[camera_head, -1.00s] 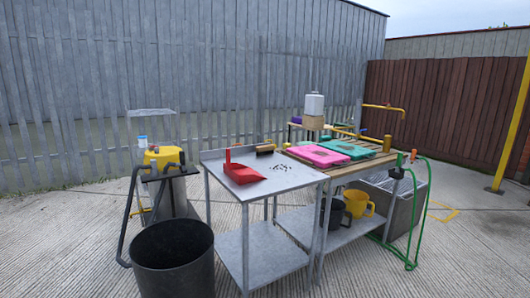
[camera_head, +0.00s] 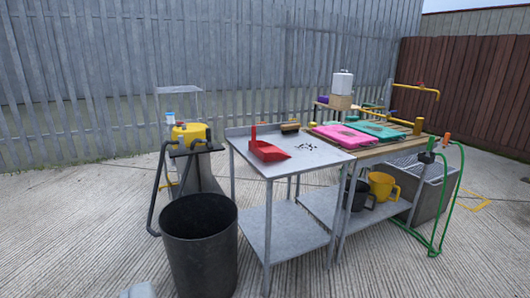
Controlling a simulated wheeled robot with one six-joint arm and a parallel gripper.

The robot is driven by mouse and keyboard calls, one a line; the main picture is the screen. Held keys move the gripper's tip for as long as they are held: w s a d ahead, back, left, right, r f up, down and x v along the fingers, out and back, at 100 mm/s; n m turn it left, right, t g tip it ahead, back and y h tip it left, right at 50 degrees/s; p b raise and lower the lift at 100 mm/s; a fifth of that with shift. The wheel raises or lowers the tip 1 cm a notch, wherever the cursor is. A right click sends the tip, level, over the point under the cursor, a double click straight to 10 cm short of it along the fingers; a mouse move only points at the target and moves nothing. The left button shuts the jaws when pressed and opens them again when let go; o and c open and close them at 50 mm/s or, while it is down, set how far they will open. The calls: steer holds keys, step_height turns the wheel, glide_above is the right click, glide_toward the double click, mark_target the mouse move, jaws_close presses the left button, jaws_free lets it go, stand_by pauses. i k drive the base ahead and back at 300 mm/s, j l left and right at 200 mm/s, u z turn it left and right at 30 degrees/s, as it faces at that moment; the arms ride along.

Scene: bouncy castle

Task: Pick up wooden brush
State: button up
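The wooden brush (camera_head: 290,128) lies at the back edge of the grey metal table (camera_head: 322,158). It is small in view, with a tan top and a darker lower part. The red dustpan (camera_head: 267,149) lies to its left and nearer to me, its handle standing up. Several dark crumbs (camera_head: 307,147) lie on the table to the right of the dustpan. A pale grey shape at the bottom edge may be part of my gripper, but its fingers cannot be made out. The brush is well away from it.
A black bin (camera_head: 198,245) stands in front of the table's left side, near a yellow-topped machine (camera_head: 190,133) with a black hose. Pink (camera_head: 341,135) and green boards lie on the wooden bench to the right. Open concrete (camera_head: 75,240) lies at left.

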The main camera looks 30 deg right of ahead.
mark_target(290, 128)
steer(key=i+l, duration=0.5)
steer(key=l, duration=0.15)
steer(key=i+l, duration=0.55)
steer(key=l, duration=0.15)
steer(key=i+l, duration=0.5)
steer(key=l, duration=0.15)
steer(key=i+l, duration=0.55)
steer(key=l, duration=0.15)
steer(key=i+l, duration=0.5)
steer(key=l, duration=0.15)
